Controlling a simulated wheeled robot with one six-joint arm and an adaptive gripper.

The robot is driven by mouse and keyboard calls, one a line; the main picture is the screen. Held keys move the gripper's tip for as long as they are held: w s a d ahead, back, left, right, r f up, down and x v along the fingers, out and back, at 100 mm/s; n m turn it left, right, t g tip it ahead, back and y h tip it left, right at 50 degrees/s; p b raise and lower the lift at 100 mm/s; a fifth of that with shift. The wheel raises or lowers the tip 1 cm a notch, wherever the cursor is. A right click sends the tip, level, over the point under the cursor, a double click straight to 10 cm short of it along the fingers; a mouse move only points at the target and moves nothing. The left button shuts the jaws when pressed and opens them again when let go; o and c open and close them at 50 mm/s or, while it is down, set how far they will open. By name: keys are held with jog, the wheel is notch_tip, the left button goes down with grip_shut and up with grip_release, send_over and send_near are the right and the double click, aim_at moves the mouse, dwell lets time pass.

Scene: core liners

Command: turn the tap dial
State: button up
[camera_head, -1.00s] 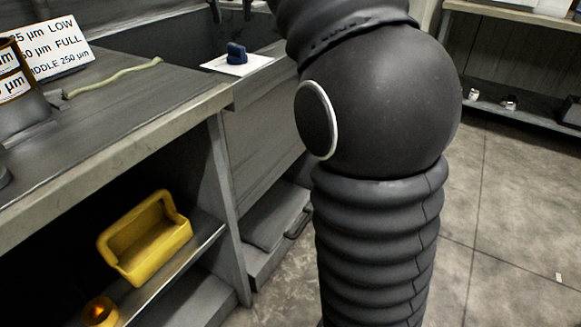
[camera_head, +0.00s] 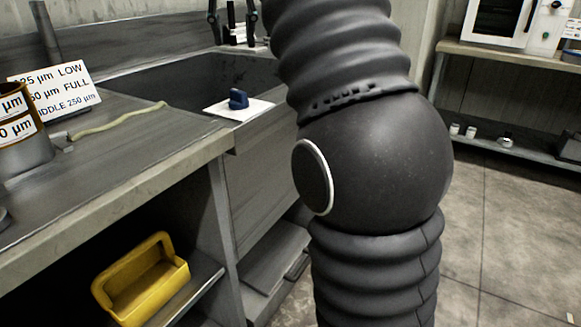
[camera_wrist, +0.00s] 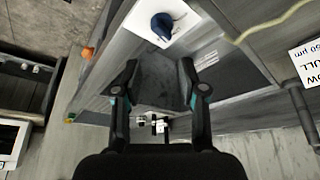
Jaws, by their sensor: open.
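The tap dial (camera_head: 238,99) is a small dark blue knob on a white plate (camera_head: 256,109) at the front edge of the sink. In the wrist view the dial (camera_wrist: 162,26) is near the top, ahead of my fingertips and slightly left of centre between them. My gripper (camera_wrist: 160,76) is open and empty, with its two dark fingers spread wide. It is apart from the dial. In the head view, two dark fingers that look like mine hang over the back of the sink (camera_head: 175,85), behind the dial.
A grey counter (camera_head: 130,145) lies left of the sink, with a pale cord (camera_head: 120,118), a label card (camera_head: 55,92) and a brown-and-grey container (camera_head: 25,150). A yellow open box (camera_head: 143,285) is on the shelf below. My arm hides the middle of the head view.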

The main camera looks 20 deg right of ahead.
jog(key=s+f+n, duration=0.1)
jog(key=s+f, duration=0.9)
jog(key=f, duration=0.5)
jog(key=s+d+f+n+t+y, duration=0.1)
jog(key=s+f, duration=1)
jog(key=f, duration=0.4)
jog(key=shift+s, duration=0.25)
jog(key=shift+d, duration=0.1)
